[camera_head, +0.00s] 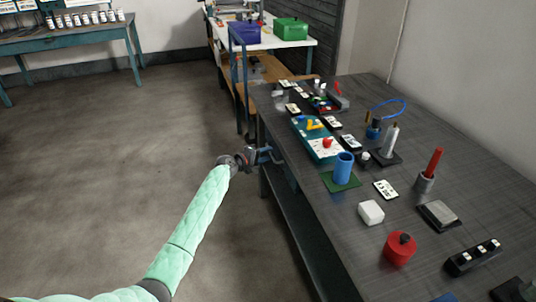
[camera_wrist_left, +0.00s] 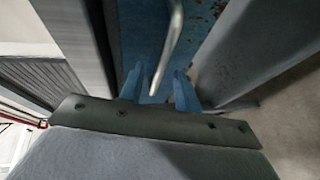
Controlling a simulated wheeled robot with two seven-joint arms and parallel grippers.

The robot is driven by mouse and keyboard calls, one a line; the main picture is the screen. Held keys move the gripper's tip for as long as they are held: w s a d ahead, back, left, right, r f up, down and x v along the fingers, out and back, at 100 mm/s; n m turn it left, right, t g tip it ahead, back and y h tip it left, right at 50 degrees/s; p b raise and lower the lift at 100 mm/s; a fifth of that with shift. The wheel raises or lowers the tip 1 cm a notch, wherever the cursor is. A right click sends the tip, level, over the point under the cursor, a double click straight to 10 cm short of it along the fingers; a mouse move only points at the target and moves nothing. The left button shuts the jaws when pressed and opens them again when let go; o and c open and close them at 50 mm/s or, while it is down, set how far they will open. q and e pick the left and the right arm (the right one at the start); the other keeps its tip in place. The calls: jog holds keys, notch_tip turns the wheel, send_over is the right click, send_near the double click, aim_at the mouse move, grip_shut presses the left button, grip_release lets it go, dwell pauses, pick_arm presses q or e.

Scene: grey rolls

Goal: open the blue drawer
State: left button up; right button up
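The blue drawer front (camera_wrist_left: 143,32) fills the top middle of the left wrist view, between grey table parts. A bent light-grey handle bar (camera_wrist_left: 174,45) stands out from it. My left gripper (camera_wrist_left: 161,90) has two blue fingers spread apart, and the handle's lower end shows between them; I cannot tell whether they touch it. In the head view my left gripper (camera_head: 262,157) is at the left side of the dark workbench, below its top edge. The drawer is mostly hidden or too small there to make out. My right gripper is not in view.
The dark workbench (camera_head: 440,208) carries several small items, including a red cylinder (camera_head: 399,251), a white block (camera_head: 371,212) and a blue cup (camera_head: 343,168). A lower shelf (camera_head: 300,228) runs beneath it. The floor (camera_head: 100,150) to the left is clear.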

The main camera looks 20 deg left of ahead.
pick_arm(q)
jog(key=shift+w+d+f, duration=0.15)
jog(key=shift+w+d, duration=0.25)
jog(key=shift+w, duration=0.2)
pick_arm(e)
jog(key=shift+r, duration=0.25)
pick_arm(q)
grip_shut()
